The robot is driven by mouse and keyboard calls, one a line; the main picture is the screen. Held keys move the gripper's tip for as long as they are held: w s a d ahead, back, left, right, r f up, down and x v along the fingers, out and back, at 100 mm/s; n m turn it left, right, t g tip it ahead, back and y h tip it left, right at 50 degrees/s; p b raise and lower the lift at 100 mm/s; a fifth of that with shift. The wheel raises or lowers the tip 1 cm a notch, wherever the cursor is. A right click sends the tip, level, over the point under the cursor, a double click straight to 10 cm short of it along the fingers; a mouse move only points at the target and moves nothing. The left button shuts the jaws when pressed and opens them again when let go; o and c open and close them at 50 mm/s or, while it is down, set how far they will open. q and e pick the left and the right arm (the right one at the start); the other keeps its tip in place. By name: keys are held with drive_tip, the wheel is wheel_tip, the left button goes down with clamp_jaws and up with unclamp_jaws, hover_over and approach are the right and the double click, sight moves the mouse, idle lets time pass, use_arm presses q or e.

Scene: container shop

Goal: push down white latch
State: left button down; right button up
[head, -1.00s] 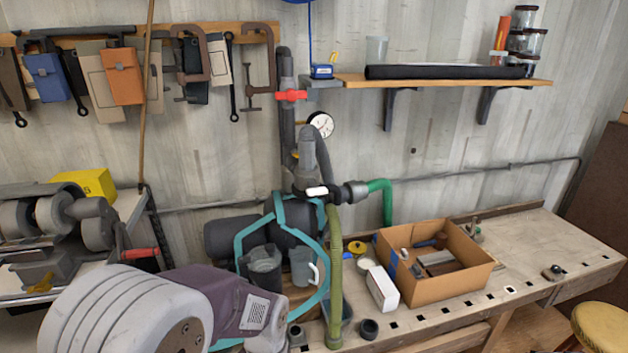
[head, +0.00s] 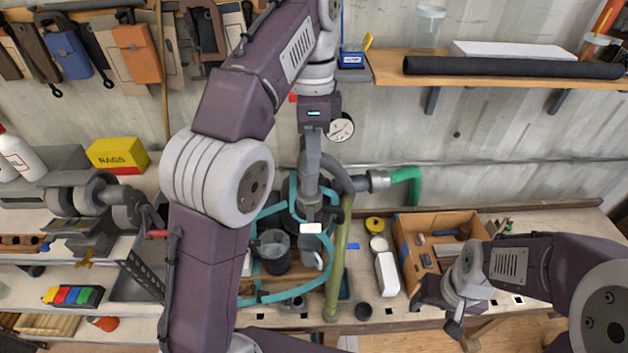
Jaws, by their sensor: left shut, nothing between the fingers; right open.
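The white latch (head: 311,228) is a small pale block on the dark pipe joint, at the middle of the head view. My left gripper (head: 310,188) points down above it, with its fingers shut and empty. The grey fingers overlap the grey upright pipe in the picture. I cannot tell whether the fingertips touch the latch or the pipe. My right gripper (head: 440,309) is open and empty, low at the right, in front of the cardboard box (head: 470,222).
A gauge (head: 340,128) and a green hose (head: 408,178) are close to the joint. A teal frame (head: 275,297) and an olive hose (head: 338,265) stand below. A shelf (head: 400,73) juts out at upper right. A white box (head: 387,275) stands on the bench.

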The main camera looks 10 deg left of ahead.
use_arm(q)
drive_tip(key=shift+s+r, duration=0.5)
drive_tip(key=shift+s, duration=0.95)
drive_tip(key=b, duration=0.6)
hover_over(310, 228)
drive_tip(key=f, duration=1)
drive_tip(key=shift+w+a, duration=0.2)
drive_tip(key=shift+w, duration=0.1)
wheel_tip(310, 228, down, 3)
drive_tip(key=shift+d+f, duration=0.1)
drive_tip(key=shift+f, duration=0.5)
use_arm(e)
drive_tip(key=f, duration=0.2)
drive_tip(key=s+f, duration=0.1)
drive_tip(key=f, duration=0.2)
drive_tip(key=shift+s+a, duration=0.15)
drive_tip(key=shift+a, duration=0.05)
use_arm(q)
drive_tip(key=shift+s, duration=0.1)
use_arm(e)
drive_tip(key=shift+s+r, duration=0.1)
